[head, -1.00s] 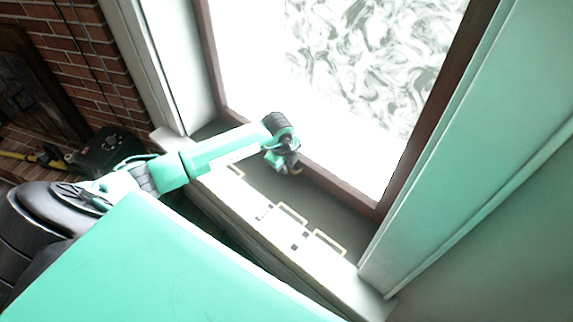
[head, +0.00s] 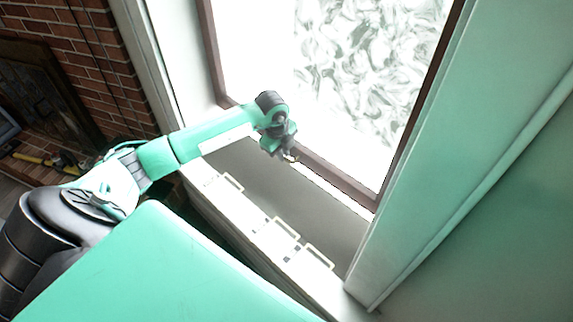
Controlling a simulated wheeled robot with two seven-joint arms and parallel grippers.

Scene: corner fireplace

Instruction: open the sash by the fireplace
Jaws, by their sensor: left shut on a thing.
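The sash (head: 345,184) has a dark brown wooden frame around a bright pane with swirling grey patterns. Its lower rail runs from upper left down to the right in the head view, above a grey strip of sill. My left gripper (head: 287,155) is at this lower rail, near its middle. It is shut on a small pale handle at the rail; the gripper and wrist hide most of this handle. A thin bright line shows along the rail's lower edge, right of the gripper. My right gripper is out of view.
The pale sill ledge (head: 250,228) below the window carries several pale bracket-like pulls (head: 320,257). A white window casing (head: 425,150) borders the right side. A brick wall (head: 90,70) and a dark fireplace opening (head: 40,85) are at the left.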

